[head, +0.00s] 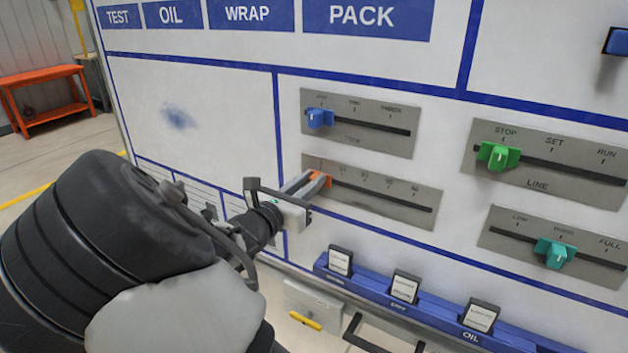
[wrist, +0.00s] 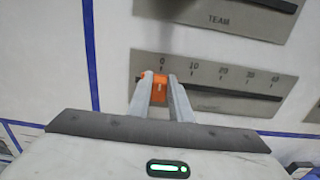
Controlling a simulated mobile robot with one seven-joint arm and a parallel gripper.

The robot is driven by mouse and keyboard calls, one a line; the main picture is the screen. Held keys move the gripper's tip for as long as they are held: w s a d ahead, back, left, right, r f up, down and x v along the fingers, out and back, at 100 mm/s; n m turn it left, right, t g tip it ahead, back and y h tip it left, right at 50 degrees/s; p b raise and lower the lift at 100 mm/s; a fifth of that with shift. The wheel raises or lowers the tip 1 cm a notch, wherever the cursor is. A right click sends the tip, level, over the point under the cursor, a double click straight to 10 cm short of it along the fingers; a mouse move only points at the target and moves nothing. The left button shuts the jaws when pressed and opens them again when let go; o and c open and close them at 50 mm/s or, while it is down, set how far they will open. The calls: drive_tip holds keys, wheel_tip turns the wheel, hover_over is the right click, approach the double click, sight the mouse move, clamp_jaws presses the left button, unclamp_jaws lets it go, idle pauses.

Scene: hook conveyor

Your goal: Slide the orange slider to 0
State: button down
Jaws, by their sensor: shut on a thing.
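The orange slider (wrist: 160,87) sits near the left end of its slot, right under the 0 mark on its grey scale plate (wrist: 225,78) in the wrist view. The plate's marks run 0, 10, 20 and on to the right. In the head view the slider (head: 321,181) is at the slot's left end, partly hidden by my gripper. My gripper (wrist: 161,84) is shut on the slider, with one finger on its left and one on its right. It also shows in the head view (head: 310,183), reaching in from the left.
Above is a plate with a blue slider (head: 320,118). To the right are plates with a green slider (head: 498,156) and a teal slider (head: 555,253). A blue rail (head: 372,285) with several cards runs below. An orange bench (head: 42,90) stands far left.

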drive_tip(key=c, duration=1.6)
unclamp_jaws()
drive_tip(key=shift+w+a, duration=0.15)
drive_tip(key=shift+a, duration=0.15)
drive_tip(key=shift+d, duration=0.1)
drive_tip(key=v, duration=1.7)
drive_tip(key=shift+s, duration=0.25)
